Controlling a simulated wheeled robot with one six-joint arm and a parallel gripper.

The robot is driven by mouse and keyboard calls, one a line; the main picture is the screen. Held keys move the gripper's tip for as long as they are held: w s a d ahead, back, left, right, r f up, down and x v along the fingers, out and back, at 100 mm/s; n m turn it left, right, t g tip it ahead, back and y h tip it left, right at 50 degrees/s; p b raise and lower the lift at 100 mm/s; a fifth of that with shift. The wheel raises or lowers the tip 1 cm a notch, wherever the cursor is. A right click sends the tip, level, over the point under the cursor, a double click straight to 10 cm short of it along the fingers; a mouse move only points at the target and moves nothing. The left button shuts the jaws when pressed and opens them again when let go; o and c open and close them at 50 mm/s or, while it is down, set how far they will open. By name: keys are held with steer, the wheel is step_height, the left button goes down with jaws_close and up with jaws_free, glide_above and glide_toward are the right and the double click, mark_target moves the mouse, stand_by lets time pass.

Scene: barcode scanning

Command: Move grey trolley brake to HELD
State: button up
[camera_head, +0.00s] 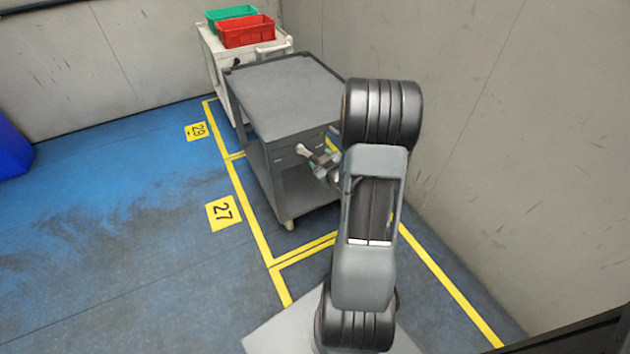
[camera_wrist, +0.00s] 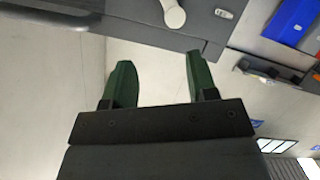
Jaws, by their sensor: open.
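The grey trolley (camera_head: 285,95) stands in a yellow-lined floor bay, and its end panel faces me. A pale lever (camera_head: 302,150), which looks like the brake, sits on the upper part of that panel. In the wrist view the lever's rounded pale end (camera_wrist: 173,15) shows at the top edge, beside a small white label (camera_wrist: 224,13) on the dark panel. My gripper (camera_wrist: 160,78) is open and empty, its two green fingers apart. The lever lies beyond the fingertips, not between them. In the head view my arm hides part of the panel, and any HELD marking is unreadable.
A white trolley (camera_head: 215,48) with a green crate (camera_head: 231,13) and a red crate (camera_head: 247,32) stands behind the grey one. A wall (camera_head: 480,110) is close on the right. The blue floor (camera_head: 110,230) on the left is open, with a blue bin (camera_head: 12,150) at its edge.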

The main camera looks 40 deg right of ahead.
mark_target(317, 163)
steer(key=s+d+f+t+b, duration=0.25)
steer(key=f+b, duration=0.25)
steer(key=f, duration=0.5)
steer(key=shift+t, duration=0.45)
steer(key=w+b, duration=0.1)
steer(key=w, duration=0.3)
steer(key=w+d+b, duration=0.1)
steer(key=w, duration=0.3)
steer(key=w+b, duration=0.1)
steer(key=w, duration=0.3)
steer(key=shift+w+d+r, duration=0.15)
steer(key=shift+d+r, duration=0.05)
steer(key=shift+d, duration=0.1)
steer(key=shift+c, duration=0.2)
